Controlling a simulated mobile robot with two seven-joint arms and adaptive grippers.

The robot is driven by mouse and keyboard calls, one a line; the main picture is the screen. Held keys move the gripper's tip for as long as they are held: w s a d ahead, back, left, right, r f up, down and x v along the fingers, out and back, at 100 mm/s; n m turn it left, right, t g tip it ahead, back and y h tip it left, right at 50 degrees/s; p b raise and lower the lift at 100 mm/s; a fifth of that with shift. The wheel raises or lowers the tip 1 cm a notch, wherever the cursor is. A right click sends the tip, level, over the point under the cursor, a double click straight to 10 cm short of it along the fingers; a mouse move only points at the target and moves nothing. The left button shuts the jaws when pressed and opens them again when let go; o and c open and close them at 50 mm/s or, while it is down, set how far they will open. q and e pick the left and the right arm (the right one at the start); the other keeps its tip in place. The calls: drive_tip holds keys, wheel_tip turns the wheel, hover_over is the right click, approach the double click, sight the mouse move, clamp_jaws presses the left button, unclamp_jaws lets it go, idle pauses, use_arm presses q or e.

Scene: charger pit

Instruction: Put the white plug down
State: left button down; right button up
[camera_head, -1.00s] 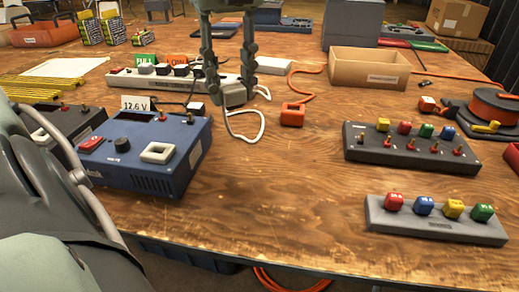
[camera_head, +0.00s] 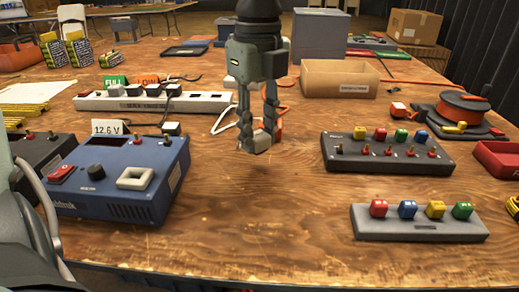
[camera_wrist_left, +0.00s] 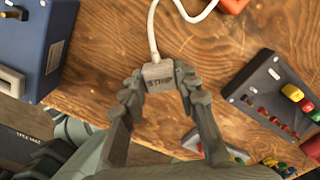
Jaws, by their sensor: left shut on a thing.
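The white plug (camera_head: 258,142) is between the fingertips of my left gripper (camera_head: 258,132), just above or on the bare wood; I cannot tell whether it touches. In the head view the gripper hides part of the plug and cord. My right gripper is not in view.
The blue power unit (camera_head: 115,175) stands left of the plug, the white power strip (camera_head: 155,101) behind left. A dark switch panel (camera_head: 385,153) and a grey button panel (camera_head: 420,224) are right. Wood in front is clear.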

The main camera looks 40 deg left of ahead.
sight(260, 152)
use_arm(q)
wheel_tip(260, 152, down, 4)
drive_tip(key=shift+w+f, duration=0.1)
drive_tip(key=shift+w, duration=0.05)
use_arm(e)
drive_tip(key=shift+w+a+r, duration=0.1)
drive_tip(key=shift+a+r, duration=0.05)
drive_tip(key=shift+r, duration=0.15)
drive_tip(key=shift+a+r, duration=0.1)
use_arm(q)
drive_tip(key=shift+f+b, duration=0.1)
drive_tip(key=shift+b, duration=0.25)
drive_tip(key=c, duration=1.1)
unclamp_jaws()
drive_tip(key=shift+c, duration=0.2)
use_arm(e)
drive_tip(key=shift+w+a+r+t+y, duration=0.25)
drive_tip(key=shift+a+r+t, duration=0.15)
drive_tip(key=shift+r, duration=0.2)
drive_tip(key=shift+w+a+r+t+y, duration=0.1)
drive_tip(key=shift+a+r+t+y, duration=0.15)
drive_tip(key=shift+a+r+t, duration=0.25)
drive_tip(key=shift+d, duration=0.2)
